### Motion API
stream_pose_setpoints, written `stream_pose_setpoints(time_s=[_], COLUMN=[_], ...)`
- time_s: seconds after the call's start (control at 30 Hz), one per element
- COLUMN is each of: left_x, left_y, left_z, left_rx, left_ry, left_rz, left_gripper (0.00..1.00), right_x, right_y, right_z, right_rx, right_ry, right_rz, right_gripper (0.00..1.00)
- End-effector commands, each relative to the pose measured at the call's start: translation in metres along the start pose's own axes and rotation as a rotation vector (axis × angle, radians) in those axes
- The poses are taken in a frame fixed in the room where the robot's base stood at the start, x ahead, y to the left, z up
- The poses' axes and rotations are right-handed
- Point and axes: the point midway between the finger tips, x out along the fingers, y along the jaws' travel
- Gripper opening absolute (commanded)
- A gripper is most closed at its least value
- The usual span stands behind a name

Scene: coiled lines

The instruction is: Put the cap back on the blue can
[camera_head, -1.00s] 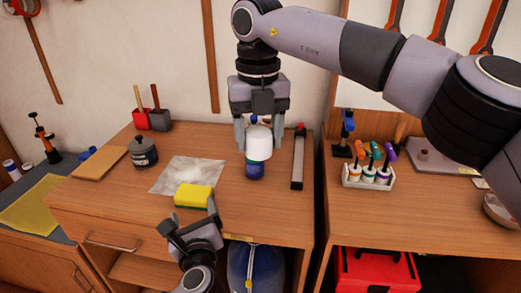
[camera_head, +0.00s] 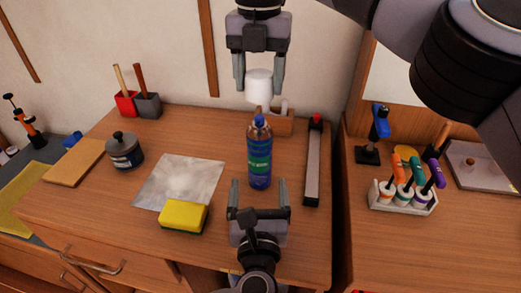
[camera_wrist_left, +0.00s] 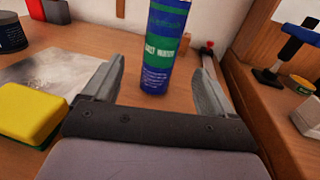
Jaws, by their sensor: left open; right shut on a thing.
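The blue can (camera_head: 259,165) stands upright on the wooden desk (camera_head: 110,203), with a green band and a blue nozzle on top. In the left wrist view the can (camera_wrist_left: 163,45) stands ahead, between the finger directions. My right gripper (camera_head: 258,90) is shut on the white cap (camera_head: 259,88), which hangs above the can with a gap between it and the nozzle. My left gripper (camera_head: 258,186) is open and empty, low on the near side of the can. Its fingers also show spread in the left wrist view (camera_wrist_left: 160,88). Contact with the can is not visible.
A yellow sponge (camera_head: 184,215), a grey sheet (camera_head: 180,180) and a dark jar (camera_head: 124,150) lie left of the can. A long dark-edged bar (camera_head: 312,165) lies to its right. A small wooden box (camera_head: 280,122) is behind. A marker rack (camera_head: 403,197) stands on the right desk.

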Motion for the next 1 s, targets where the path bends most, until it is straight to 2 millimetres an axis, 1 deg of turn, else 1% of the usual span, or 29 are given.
stream_pose_setpoints(time_s=[0.4, 0.57, 0.67, 1.0], left_x=[-0.002, 0.005, 0.017, 0.081], left_y=[-0.002, -0.002, -0.002, -0.002], left_z=[0.001, 0.001, 0.001, 0.001], left_rx=[0.004, 0.005, 0.006, 0.006], left_ry=[-0.002, -0.003, -0.004, -0.003], left_rz=[-0.005, -0.004, -0.003, -0.003], left_gripper=[0.86, 0.86, 0.86, 0.86], right_x=[-0.001, -0.001, -0.001, -0.001], right_y=[0.000, 0.000, 0.000, 0.000], right_z=[0.000, 0.000, 0.000, 0.000], right_rx=[0.007, 0.006, 0.006, 0.006], right_ry=[0.000, 0.000, 0.000, 0.000], right_rz=[0.000, 0.000, 0.000, 0.000], right_gripper=[0.31, 0.31, 0.31, 0.31])
